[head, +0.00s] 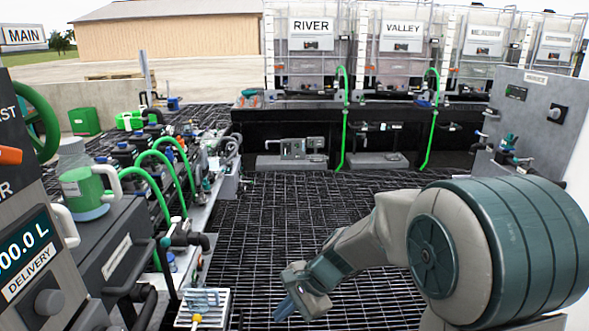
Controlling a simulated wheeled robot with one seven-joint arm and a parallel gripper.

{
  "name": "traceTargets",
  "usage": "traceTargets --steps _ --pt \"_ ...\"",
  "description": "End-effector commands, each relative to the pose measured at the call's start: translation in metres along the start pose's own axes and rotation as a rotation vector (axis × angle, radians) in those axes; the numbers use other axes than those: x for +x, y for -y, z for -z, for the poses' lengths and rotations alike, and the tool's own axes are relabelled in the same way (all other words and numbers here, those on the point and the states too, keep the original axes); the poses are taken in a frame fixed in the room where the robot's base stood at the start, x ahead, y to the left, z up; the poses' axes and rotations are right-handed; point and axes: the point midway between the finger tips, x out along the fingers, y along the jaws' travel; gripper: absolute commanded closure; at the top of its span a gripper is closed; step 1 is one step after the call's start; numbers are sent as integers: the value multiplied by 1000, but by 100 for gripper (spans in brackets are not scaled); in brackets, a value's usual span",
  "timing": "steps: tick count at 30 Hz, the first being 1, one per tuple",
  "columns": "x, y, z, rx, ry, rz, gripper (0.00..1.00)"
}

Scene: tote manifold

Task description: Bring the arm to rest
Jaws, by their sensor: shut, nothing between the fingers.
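My arm reaches in from the lower right of the head view, with its large shoulder joint nearest the camera. My gripper (285,309) is at the far end of the arm, low in the middle of the view. It points down and to the left, over the dark floor grating (275,230). The fingers are small in the picture and look closed, with nothing held between them. The gripper is apart from the white tray (222,319) to its left.
A bench with green hoses (178,150) and a jug (85,185) runs along the left. A panel reading 'DELIVERY' (25,277) stands at lower left. Totes labelled RIVER (312,65) and VALLEY (401,70) stand at the back. A grey panel (535,115) stands right. The middle grating is clear.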

Motion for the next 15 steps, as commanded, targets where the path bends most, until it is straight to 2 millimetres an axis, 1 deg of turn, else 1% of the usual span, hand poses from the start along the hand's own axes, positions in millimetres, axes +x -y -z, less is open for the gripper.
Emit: traceTargets --steps 1,3,5,9,15 --pt "-17 -11 -4 -78 -38 -13 100" --pt "-37 -28 -7 -190 -90 -46 100" --pt "-53 -43 -9 -283 -135 -77 100" --pt "-88 -79 -11 -492 -244 -162 100" --pt "-132 -130 -11 -750 -392 -309 100"
